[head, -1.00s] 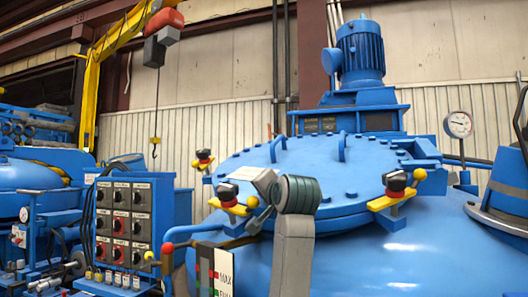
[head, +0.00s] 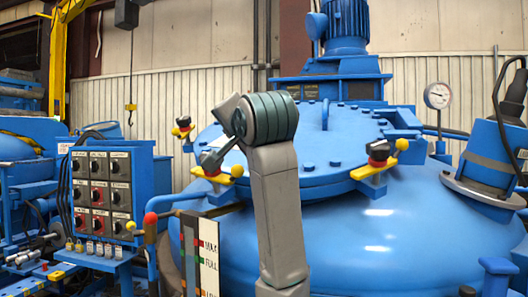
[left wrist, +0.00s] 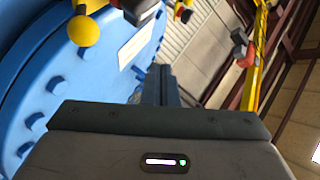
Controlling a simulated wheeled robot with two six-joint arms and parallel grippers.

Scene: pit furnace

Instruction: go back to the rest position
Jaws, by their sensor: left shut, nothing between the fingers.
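My left arm rises from the bottom centre of the head view, in front of the blue furnace lid (head: 300,170). Its dark, narrow left gripper (head: 208,162) points down to the left and overlaps the left-front lid clamp in the picture; I cannot tell whether they touch. In the left wrist view the left gripper (left wrist: 161,80) is shut and empty, with the lid's bolted rim and a white label beyond it. The right gripper is in neither current view.
A switch panel (head: 101,190) stands at the left. A yellow-ended clamp (head: 378,168) sits on the lid's right-front edge. A gauge (head: 437,96) and a blue motor (head: 347,22) stand behind. A hoist hook (head: 130,120) hangs back left.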

